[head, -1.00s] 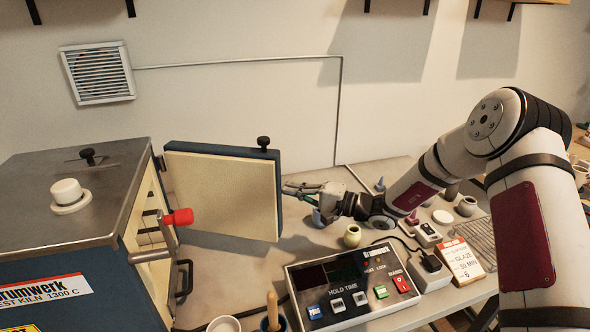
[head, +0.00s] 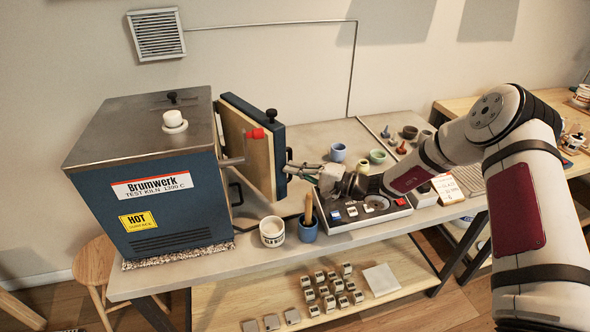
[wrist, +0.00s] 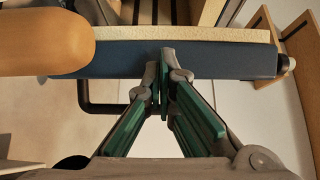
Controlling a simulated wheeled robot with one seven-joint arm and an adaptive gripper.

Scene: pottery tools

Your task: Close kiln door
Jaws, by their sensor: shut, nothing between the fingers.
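The kiln (head: 150,170) is a blue box with a grey metal top at the left of the head view. Its door (head: 283,155) stands partly open, cream lining towards the kiln and blue shell outward. In the wrist view the door (wrist: 225,60) crosses the top as a blue band with a cream edge. My gripper (head: 291,171) is at the door's outer side, fingers shut and empty. In the wrist view its fingertips (wrist: 166,58) overlap the blue shell; I cannot tell if they touch. A red-knobbed lever (head: 256,133) juts from the kiln's front.
A white jar (head: 272,232) and a blue cup (head: 308,232) with a wooden-handled tool (head: 308,206) stand near the table's front edge. The control box (head: 365,212) lies below my gripper. Small pots (head: 338,152) stand behind. A rounded orange-brown thing (wrist: 45,42) fills the wrist view's upper left.

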